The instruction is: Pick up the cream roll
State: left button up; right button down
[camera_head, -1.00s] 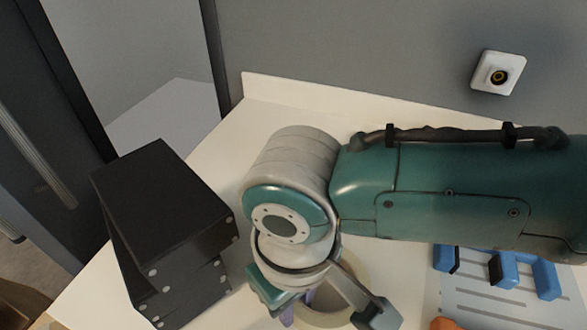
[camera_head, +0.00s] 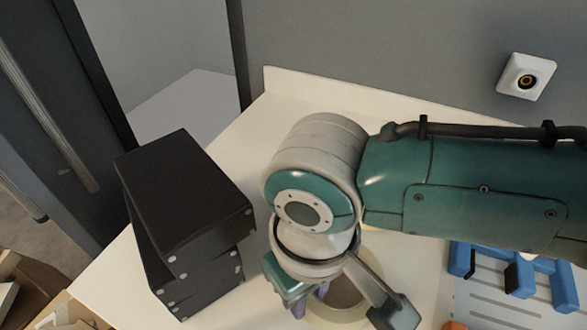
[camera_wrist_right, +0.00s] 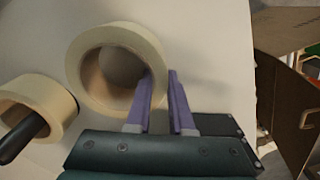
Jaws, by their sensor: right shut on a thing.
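The cream roll (camera_head: 335,318) is a wide ring standing on the pale tabletop, partly hidden behind my right wrist in the head view. In the right wrist view the cream roll (camera_wrist_right: 74,72) shows its open hole and brown inner wall. My right gripper (camera_wrist_right: 162,80) has purple fingers on either side of the ring's wall, one in the hole and one outside, shut on it. The right gripper (camera_head: 312,296) also shows in the head view, mostly hidden by the wrist. I cannot tell whether the roll is off the table. My left gripper is not in view.
A stack of black boxes (camera_head: 185,200) stands left of my right arm. Blue parts (camera_head: 515,270) lie on a grey sheet at right. A smaller cream roll (camera_wrist_right: 52,92) with a black part is beside the big one. An open carton (camera_head: 70,312) is at lower left.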

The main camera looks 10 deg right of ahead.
pick_arm(q)
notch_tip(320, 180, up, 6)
jog(key=p, duration=0.5)
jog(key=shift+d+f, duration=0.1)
pick_arm(e)
notch_tip(320, 180, up, 19)
jog(key=shift+r, duration=0.15)
pick_arm(q)
jog(key=shift+p, duration=0.3)
